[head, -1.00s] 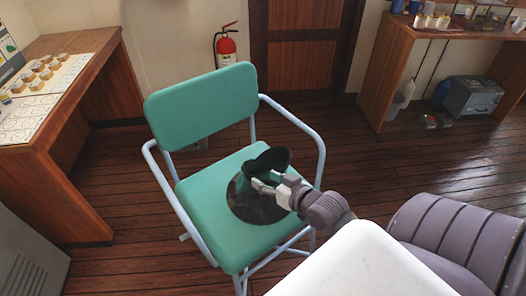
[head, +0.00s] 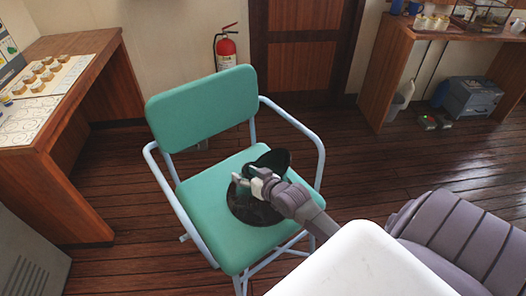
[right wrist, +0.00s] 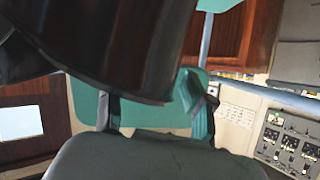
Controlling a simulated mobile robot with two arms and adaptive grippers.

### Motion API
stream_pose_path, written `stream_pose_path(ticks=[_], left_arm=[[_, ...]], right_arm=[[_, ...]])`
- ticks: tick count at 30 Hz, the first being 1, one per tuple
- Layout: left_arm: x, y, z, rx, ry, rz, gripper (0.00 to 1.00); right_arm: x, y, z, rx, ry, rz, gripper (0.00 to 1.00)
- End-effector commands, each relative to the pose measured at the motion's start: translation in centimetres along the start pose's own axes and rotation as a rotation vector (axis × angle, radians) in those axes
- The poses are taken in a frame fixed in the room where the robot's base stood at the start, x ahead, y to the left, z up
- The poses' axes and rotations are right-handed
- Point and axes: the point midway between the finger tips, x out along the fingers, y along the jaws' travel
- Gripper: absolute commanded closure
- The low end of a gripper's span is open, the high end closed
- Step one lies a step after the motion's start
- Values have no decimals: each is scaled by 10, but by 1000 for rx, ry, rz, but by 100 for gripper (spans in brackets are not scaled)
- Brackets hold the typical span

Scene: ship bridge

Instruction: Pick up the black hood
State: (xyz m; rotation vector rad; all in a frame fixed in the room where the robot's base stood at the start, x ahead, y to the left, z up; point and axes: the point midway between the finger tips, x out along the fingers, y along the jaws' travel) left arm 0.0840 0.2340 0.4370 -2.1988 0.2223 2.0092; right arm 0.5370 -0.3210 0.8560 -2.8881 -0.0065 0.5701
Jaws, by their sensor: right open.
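The black hood (head: 250,211) rests on the green seat of a chair (head: 197,206). It has a wide, round dark lower part and a raised dark part (head: 276,160) behind my gripper. My right gripper (head: 243,184) is over the hood in the head view, its pale fingers open, covering the hood's middle. In the right wrist view the dark, shiny hood (right wrist: 130,45) fills the upper left, very close. The fingers (right wrist: 158,108) stand apart there with nothing clearly between them. Whether they touch the hood I cannot tell. My left gripper is not in view.
The chair has pale blue tubular armrests (head: 300,127) on both sides of the seat. A wooden desk (head: 75,75) stands at left, a fire extinguisher (head: 226,48) at the wall, and a wooden table (head: 400,60) at back right. The floor between is mostly clear.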

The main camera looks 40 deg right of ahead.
Motion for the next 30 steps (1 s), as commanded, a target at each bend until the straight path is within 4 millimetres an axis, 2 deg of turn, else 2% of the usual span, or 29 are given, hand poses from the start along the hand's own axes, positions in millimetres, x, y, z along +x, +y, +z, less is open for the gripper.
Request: stream_pose_path(ticks=[2, 9, 12, 30], left_arm=[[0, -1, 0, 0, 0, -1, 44], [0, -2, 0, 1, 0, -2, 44], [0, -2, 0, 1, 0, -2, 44], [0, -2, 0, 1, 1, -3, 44]], right_arm=[[0, 0, 0, 0, 0, 0, 47], [0, 0, 0, 0, 0, 0, 87], [0, 0, 0, 0, 0, 0, 100], [-2, -1, -6, 1, 5, -1, 100]])
